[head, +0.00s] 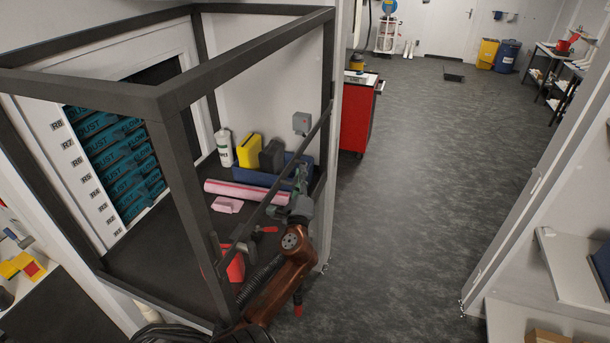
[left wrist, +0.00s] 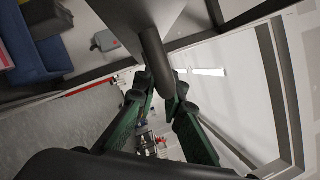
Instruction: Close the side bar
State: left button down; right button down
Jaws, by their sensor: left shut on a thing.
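The side bar (head: 262,205) is a thin dark bar that slants across the open right side of the black bench frame. Its upper end is near the back right post and its lower end near the front post. My left gripper (head: 301,178), with green fingers, is at the bar on the aisle side. In the left wrist view, the fingertips (left wrist: 167,101) are closed around a dark rounded rod (left wrist: 155,58), which appears to be the side bar. The exact contact is partly hidden by the fingers. My right gripper is not in view.
A red cabinet (head: 357,122) stands behind. The grey floor on the right is clear.

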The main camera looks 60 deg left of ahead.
pick_arm(q)
jog(key=c, duration=2.3)
grip_release()
jog(key=shift+s+a, duration=0.35)
jog(key=shift+s, duration=0.1)
jog(key=shift+o, duration=1.4)
jog(key=shift+w, duration=0.1)
jog(key=v, duration=1.2)
jog(key=shift+d, duration=0.2)
jog(key=shift+w, duration=0.1)
